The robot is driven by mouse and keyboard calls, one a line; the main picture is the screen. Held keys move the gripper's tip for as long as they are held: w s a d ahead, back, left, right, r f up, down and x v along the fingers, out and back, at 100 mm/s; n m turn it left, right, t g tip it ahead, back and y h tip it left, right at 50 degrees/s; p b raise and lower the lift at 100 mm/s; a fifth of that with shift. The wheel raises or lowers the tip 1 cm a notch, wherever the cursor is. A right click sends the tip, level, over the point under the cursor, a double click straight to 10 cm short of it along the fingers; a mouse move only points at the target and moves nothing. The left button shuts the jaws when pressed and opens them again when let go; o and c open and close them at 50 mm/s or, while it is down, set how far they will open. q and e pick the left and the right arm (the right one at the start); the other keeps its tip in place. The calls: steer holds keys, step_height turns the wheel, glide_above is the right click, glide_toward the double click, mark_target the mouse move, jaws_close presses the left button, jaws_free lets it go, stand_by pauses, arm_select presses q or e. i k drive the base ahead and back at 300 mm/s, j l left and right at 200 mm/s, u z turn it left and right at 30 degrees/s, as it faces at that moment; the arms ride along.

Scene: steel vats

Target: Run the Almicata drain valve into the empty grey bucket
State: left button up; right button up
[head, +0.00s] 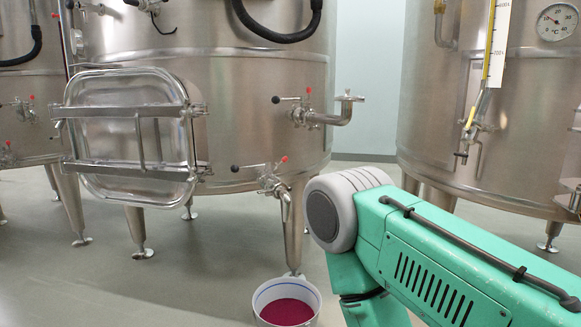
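A lower drain valve (268,179) with a black handle, a red knob and a downturned spout sits low on the middle steel vat (230,85). A whitish bucket (262,296) with a blue line near its rim stands on the floor below and slightly right of this valve. It holds something dark red, so it does not look empty. I see no stream between spout and bucket. No Almicata label is readable. My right arm comes in from the right, beside the bucket, its gripper outside the picture. My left gripper is not in view.
A second valve (300,112) with an outlet pipe sits higher on the middle vat. A square hatch (130,135) stands out at its left. Another vat (500,110) with a thermometer (556,21) is at right. Vat legs reach the floor; the floor at lower left is clear.

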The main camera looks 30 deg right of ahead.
mark_target(235, 168)
steer(key=i+l+z, duration=0.15)
steer(key=z, duration=0.25)
steer(key=i+l+z, duration=0.1)
steer(key=z, duration=0.3)
steer(key=i+z, duration=0.4)
steer(key=k, duration=0.1)
